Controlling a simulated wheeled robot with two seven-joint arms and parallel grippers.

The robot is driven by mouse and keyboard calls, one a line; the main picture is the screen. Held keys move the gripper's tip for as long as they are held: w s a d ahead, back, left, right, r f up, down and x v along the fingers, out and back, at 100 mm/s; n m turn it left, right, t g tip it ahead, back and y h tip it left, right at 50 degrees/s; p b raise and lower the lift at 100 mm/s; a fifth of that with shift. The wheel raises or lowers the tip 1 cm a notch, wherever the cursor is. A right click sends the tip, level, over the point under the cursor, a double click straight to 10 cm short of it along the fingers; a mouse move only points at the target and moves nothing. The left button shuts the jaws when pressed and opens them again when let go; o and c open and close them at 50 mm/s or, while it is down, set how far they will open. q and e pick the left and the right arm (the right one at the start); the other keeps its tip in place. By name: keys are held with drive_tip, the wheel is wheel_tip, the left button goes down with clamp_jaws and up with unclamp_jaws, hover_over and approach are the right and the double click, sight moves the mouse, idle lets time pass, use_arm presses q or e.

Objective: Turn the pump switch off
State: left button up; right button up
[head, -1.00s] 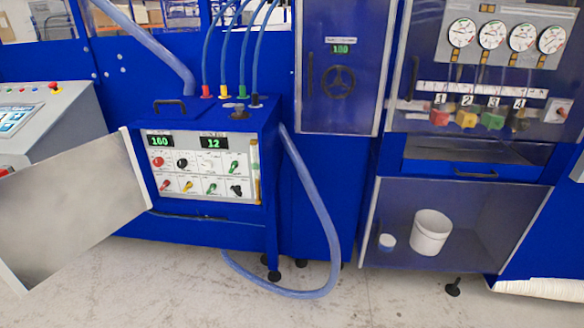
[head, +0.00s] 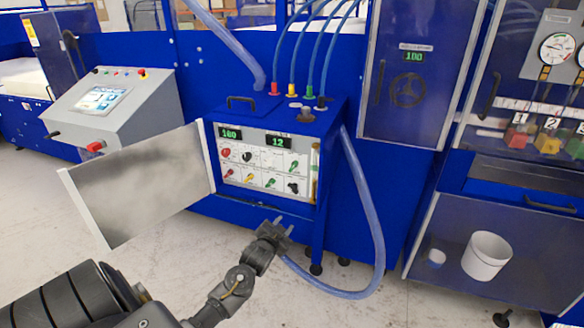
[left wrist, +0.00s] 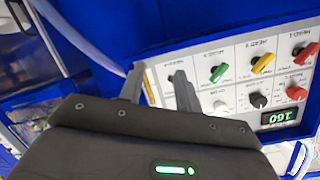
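The control panel (head: 262,165) on the front of the blue cabinet (head: 262,207) carries several coloured knobs and two green-digit displays reading 160 and 12. Its upper row has a red knob (head: 226,153), a black knob (head: 247,157) and a green knob (head: 294,167). I cannot read which one is the pump switch. My left gripper (head: 281,227) is in front of and below the panel, apart from it. In the left wrist view the panel appears upside down, and my gripper's two fingers (left wrist: 156,78) are spread with nothing between them, hiding part of the panel. My right gripper is not in view.
The cabinet's door (head: 145,185) stands open to the left. A blue hose (head: 369,210) loops down at the cabinet's right. A grey console (head: 110,105) stands at the left. A white bucket (head: 486,256) is in the right lower compartment. The floor in front is clear.

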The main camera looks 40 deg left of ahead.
sight(292, 168)
use_arm(q)
wheel_tip(292, 168, up, 15)
drive_tip(key=a+t+y, duration=0.1)
drive_tip(key=a+t, duration=0.1)
drive_tip(key=t, duration=0.1)
drive_tip(key=p+x, duration=0.2)
drive_tip(key=x, duration=0.9)
drive_tip(key=shift+w+f+p, duration=0.1)
drive_tip(key=shift+w+p, duration=0.2)
drive_tip(key=shift+w, duration=0.05)
drive_tip(key=shift+c, duration=0.2)
clamp_jaws()
